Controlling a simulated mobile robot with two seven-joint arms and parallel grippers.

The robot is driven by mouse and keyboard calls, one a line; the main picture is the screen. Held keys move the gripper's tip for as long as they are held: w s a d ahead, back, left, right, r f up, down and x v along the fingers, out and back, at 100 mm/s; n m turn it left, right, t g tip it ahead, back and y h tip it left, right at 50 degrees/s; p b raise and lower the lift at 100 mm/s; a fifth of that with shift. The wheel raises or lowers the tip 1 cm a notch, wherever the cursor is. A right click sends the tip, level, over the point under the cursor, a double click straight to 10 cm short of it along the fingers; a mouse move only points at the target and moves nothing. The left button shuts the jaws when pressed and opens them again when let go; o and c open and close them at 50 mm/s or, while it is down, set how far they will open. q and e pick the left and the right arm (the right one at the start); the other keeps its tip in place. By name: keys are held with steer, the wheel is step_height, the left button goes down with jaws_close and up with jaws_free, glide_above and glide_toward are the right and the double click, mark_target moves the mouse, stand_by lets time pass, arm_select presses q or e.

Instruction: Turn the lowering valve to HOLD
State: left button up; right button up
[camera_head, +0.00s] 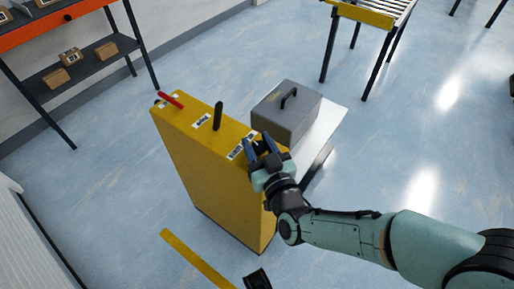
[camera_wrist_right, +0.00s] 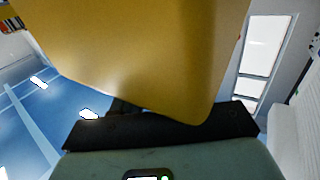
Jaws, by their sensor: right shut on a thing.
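The yellow lift unit (camera_head: 215,165) stands upright on the floor, with a red lever (camera_head: 171,100), a black upright lever (camera_head: 217,116) and white labels on its top. My right gripper (camera_head: 262,146) is at the right end of that top, beside a label (camera_head: 241,147). Its fingers are shut on a small part there, taken to be the lowering valve's handle; the gripper hides it, and its setting cannot be read. In the right wrist view the yellow housing (camera_wrist_right: 150,50) fills the upper middle and hides the fingertips.
A grey box with a handle (camera_head: 287,110) sits on a pale platform (camera_head: 325,125) just behind the unit. A roller conveyor (camera_head: 362,15) stands at the back right. A shelf rack (camera_head: 85,68) with small boxes is at the upper left. The floor at left is clear.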

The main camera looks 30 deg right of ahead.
steer(key=shift+a+m+h, duration=0.15)
steer(key=shift+m+h, duration=0.45)
steer(key=shift+h, duration=0.3)
arm_select(q)
steer(key=shift+s+f, duration=0.15)
steer(key=shift+s, duration=0.3)
arm_select(e)
steer(key=shift+m+g+h, duration=0.7)
steer(key=shift+m+h, duration=0.1)
steer(key=shift+h, duration=0.4)
steer(key=o, duration=1)
arm_select(q)
steer(key=shift+w, duration=0.1)
arm_select(e)
steer(key=shift+r, duration=0.15)
